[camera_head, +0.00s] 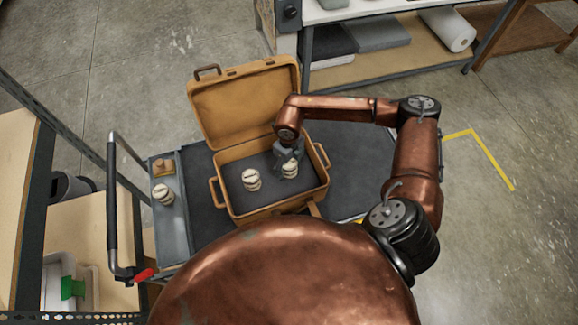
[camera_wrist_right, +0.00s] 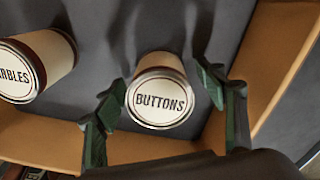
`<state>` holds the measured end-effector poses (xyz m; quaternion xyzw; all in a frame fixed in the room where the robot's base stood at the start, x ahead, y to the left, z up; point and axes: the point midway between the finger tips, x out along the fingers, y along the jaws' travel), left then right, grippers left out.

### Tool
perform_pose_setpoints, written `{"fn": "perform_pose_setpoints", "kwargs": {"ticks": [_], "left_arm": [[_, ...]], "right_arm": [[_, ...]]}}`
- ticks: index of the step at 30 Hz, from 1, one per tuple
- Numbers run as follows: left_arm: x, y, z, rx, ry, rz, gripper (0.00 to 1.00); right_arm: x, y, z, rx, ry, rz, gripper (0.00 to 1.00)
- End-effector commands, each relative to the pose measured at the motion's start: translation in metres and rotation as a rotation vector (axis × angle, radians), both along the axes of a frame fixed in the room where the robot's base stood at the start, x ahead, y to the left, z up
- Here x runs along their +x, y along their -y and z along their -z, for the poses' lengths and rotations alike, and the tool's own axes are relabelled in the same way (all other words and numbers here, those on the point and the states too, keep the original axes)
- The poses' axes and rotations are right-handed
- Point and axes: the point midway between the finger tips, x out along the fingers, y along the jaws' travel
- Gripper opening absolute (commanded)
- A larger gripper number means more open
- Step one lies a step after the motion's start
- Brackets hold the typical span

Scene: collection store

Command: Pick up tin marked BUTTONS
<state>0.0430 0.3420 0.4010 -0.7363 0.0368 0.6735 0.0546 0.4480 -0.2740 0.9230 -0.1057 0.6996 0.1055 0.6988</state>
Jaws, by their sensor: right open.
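The tin marked BUTTONS (camera_wrist_right: 160,102) stands between the two open fingers of my right gripper (camera_wrist_right: 165,108) in the right wrist view, with a gap visible on the right side. In the head view the BUTTONS tin (camera_head: 290,171) is in the right part of the open tan case (camera_head: 270,209), partly hidden by my right gripper (camera_head: 288,158) above it. A second tin, its label ending in RBLES (camera_wrist_right: 18,72), stands to the left; it also shows in the head view (camera_head: 251,180). My left gripper is not in view.
The case lies open on a dark cart top, its lid (camera_head: 243,103) raised at the back. Another tin (camera_head: 163,194) stands on the grey strip at the left. A wooden block (camera_head: 163,167) is behind it. The case walls (camera_wrist_right: 285,65) stand close to the right finger.

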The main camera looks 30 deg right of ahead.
Motion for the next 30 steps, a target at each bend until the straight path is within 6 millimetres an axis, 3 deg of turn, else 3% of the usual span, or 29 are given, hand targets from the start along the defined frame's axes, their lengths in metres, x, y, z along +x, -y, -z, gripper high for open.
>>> {"fn": "perform_pose_setpoints", "kwargs": {"ticks": [3, 8, 18, 30], "left_arm": [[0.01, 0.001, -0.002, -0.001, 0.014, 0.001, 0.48], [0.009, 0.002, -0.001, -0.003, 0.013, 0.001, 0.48], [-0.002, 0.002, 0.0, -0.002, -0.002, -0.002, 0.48], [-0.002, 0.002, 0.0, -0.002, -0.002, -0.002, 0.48]], "right_arm": [[0.0, 0.0, 0.009, -0.001, 0.0, 0.0, 0.65], [0.001, 0.0, 0.009, -0.001, 0.0, -0.002, 0.65], [0.001, -0.001, 0.009, 0.0, 0.0, -0.002, 0.42], [0.001, 0.0, 0.009, 0.0, 0.0, -0.002, 0.14]]}}
